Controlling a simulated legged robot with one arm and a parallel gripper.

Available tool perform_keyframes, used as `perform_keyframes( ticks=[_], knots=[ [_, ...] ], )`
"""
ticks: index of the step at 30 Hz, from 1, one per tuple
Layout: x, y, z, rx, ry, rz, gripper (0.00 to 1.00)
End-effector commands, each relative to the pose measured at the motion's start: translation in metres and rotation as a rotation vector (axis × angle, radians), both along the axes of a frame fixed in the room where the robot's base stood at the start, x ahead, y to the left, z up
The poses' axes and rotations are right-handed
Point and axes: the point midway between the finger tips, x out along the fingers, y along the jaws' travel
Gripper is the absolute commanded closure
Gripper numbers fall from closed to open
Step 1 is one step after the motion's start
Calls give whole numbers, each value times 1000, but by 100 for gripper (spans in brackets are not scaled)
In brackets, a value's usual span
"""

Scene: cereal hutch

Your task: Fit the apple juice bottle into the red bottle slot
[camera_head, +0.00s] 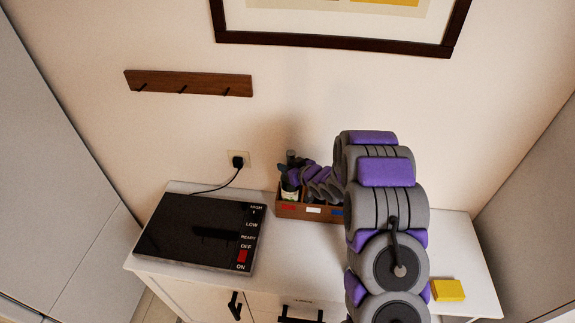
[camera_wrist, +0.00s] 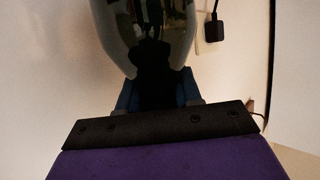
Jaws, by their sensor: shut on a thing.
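My gripper (camera_head: 291,163) is shut on a dark, glossy bottle (camera_head: 291,190), taken to be the apple juice bottle. In the wrist view the bottle (camera_wrist: 145,35) fills the space between the blue fingers of my gripper (camera_wrist: 158,95). In the head view the bottle looks roughly upright at the left end of a brown wooden crate (camera_head: 313,216), by its red mark (camera_head: 288,208), the red bottle slot. Its lower end is hidden by the crate's front wall, and I cannot tell whether it rests on the slot's floor.
The crate also has a white mark (camera_head: 314,210) and a blue mark (camera_head: 337,212). A black hot plate (camera_head: 200,234) lies left on the white cabinet top, plugged into a wall socket (camera_head: 238,161). A yellow block (camera_head: 448,290) lies at right. My arm hides the crate's right part.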

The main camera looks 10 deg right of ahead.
Motion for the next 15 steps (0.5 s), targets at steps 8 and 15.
perform_keyframes(
  ticks=[8,15],
  knots=[
    [1,0,-5,1,-4,-1,100],
    [1,0,-6,0,-3,-1,53]
  ],
)
